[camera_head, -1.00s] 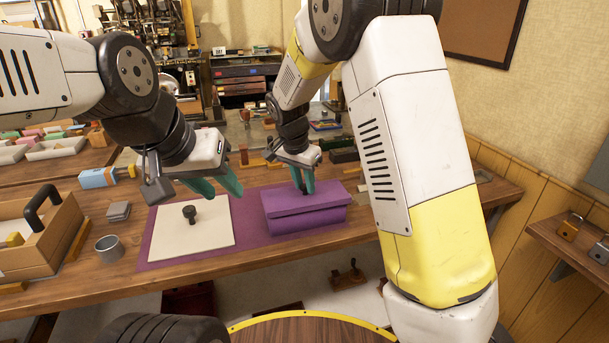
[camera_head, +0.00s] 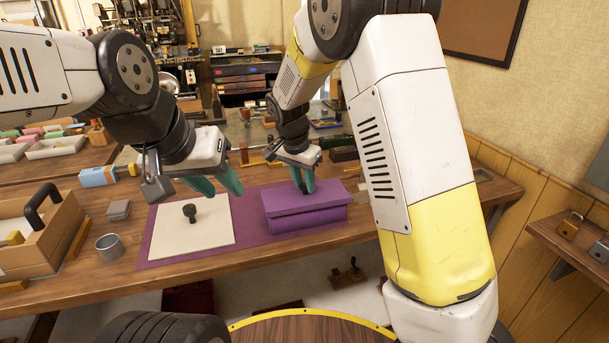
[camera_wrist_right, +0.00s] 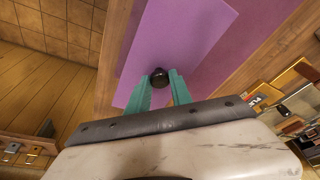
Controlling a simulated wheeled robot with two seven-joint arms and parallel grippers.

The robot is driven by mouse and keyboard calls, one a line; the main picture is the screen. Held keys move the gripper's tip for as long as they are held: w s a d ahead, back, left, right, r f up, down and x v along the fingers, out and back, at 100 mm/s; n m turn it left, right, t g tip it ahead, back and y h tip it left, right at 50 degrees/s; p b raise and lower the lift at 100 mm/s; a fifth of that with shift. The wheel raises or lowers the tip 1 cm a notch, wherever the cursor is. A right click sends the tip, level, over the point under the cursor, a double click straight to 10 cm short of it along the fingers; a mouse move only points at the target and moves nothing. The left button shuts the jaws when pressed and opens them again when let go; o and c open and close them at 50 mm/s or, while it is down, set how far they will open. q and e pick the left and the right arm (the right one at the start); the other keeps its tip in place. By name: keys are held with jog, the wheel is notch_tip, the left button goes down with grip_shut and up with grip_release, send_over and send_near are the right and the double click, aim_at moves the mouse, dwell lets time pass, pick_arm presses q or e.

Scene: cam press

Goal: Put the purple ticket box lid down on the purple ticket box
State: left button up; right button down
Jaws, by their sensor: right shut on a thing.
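The purple ticket box lid (camera_head: 303,197) lies over the purple ticket box (camera_head: 311,219) in the head view, with no clear gap between them. It fills the middle of the right wrist view (camera_wrist_right: 181,40), with a dark round knob (camera_wrist_right: 159,78) on top. My right gripper (camera_head: 307,190) is shut on this knob, its teal fingers on either side of it in the right wrist view (camera_wrist_right: 159,88). The fingers partly hide the knob in the head view. My left gripper (camera_head: 219,186) is open and empty above the table, left of the box.
The box stands on a purple mat (camera_head: 250,228). A cream board (camera_head: 190,238) with a dark knob (camera_head: 190,211) lies left of it. A grey cup (camera_head: 109,247), grey stacked plates (camera_head: 118,210) and a wooden tote (camera_head: 40,235) stand further left.

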aim_at(301, 198)
jog(key=shift+f, duration=0.85)
dwell(0.8)
jog(key=c, duration=1.1)
grip_release()
jog(key=shift+r, duration=0.1)
jog(key=v, duration=0.7)
jog(key=shift+r, duration=0.3)
jog(key=shift+s, duration=0.1)
